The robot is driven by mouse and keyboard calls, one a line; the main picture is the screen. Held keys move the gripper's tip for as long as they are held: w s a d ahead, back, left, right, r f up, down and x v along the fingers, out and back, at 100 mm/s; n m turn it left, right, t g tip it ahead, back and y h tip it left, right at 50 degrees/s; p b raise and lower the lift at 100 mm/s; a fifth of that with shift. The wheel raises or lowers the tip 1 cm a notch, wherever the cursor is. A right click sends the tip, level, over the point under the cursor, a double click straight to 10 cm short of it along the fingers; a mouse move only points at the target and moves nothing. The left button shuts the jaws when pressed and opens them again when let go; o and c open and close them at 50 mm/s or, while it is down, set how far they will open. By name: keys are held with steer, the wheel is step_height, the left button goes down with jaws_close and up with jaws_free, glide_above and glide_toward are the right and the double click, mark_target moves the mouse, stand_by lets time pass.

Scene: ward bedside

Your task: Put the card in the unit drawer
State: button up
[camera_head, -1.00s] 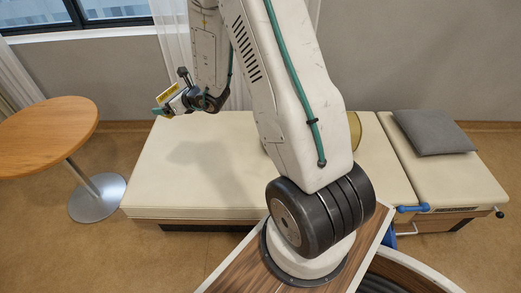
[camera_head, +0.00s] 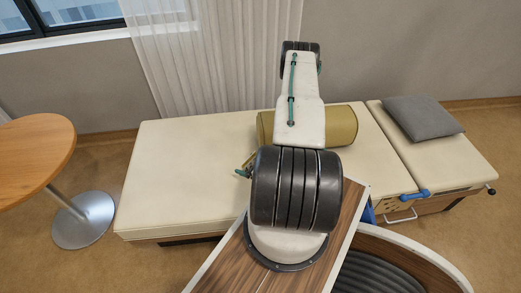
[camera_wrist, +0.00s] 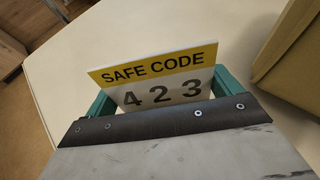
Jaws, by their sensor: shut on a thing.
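The card (camera_wrist: 155,68) is a stiff sheet with a yellow band reading "SAFE CODE" and the digits 4 2 3 below. In the wrist view my gripper (camera_wrist: 162,92) is shut on it, with a green finger at each side edge. The card is held over the cream bed top. In the head view only a bit of my gripper (camera_head: 243,173) shows past my arm, over the bed; the card is not clearly visible there. I cannot make out a unit drawer in either view.
The cream bed (camera_head: 180,180) spans the middle. A yellow-olive bolster (camera_head: 341,124) lies on it, close to my arm; a grey cushion (camera_head: 423,117) lies at the right end. A round wooden table (camera_head: 35,150) stands left. Floor is clear between table and bed.

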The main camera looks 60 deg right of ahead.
steer(key=shift+f, duration=0.25)
glide_above(227, 157)
steer(key=s, duration=0.1)
steer(key=shift+s+a+f, duration=0.15)
steer(key=shift+a+f, duration=0.05)
steer(key=shift+f, duration=0.55)
steer(key=shift+w+d+f, duration=0.1)
steer(key=shift+w+f, duration=0.2)
steer(key=shift+f, duration=0.35)
steer(key=shift+w+f, duration=0.3)
steer(key=shift+f, duration=0.8)
steer(key=shift+f, duration=0.2)
steer(key=o, duration=0.7)
steer(key=shift+r, duration=0.15)
